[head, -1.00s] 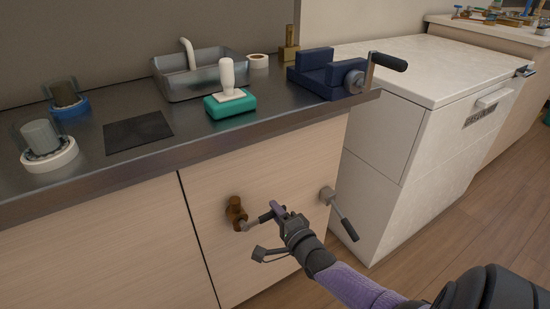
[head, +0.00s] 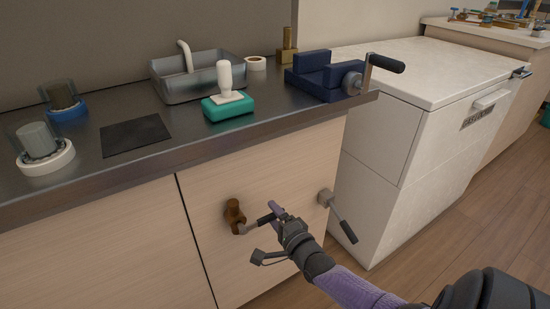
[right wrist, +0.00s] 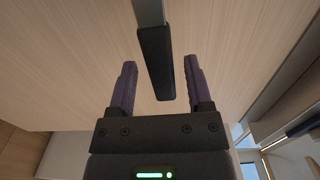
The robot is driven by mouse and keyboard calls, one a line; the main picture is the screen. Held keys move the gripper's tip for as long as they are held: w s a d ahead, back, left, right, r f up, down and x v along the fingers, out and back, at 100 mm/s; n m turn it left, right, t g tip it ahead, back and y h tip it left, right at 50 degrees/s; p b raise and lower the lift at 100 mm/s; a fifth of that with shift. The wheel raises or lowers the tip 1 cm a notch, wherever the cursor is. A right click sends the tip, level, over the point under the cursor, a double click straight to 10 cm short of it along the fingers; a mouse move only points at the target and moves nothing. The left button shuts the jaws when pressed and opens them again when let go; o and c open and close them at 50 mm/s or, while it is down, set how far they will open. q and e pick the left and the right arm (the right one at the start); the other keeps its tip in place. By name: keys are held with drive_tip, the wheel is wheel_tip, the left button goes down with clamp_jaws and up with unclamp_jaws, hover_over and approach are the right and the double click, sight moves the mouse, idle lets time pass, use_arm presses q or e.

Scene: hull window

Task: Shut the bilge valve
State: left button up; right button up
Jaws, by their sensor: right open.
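Two lever valves are on the front of the cabinet; I see no label that tells which is the bilge valve. The left one has a brown-orange body (head: 234,213) and a grey lever with a dark grip (head: 265,220) pointing right and slightly up. My right gripper (head: 267,233) is open at this lever. In the right wrist view, the dark grip (right wrist: 155,62) hangs between the two purple fingers of the right gripper (right wrist: 160,84), with gaps at both sides. The other valve has a grey body (head: 325,196) and a dark-gripped lever (head: 347,230) slanting down right. My left gripper is not in view.
The counter edge (head: 120,177) overhangs above the valves. On the counter are a blue vise (head: 325,78) with a crank, a teal block (head: 228,106) with a white handle, and a grey basin (head: 200,82). A white chest (head: 400,120) stands to the right, with open floor before it.

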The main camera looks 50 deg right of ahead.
use_arm(q)
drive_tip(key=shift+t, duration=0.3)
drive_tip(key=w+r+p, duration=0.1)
drive_tip(key=p, duration=0.1)
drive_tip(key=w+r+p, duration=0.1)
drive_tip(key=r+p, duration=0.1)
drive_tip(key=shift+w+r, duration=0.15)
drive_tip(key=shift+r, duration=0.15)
use_arm(e)
drive_tip(key=v, duration=1)
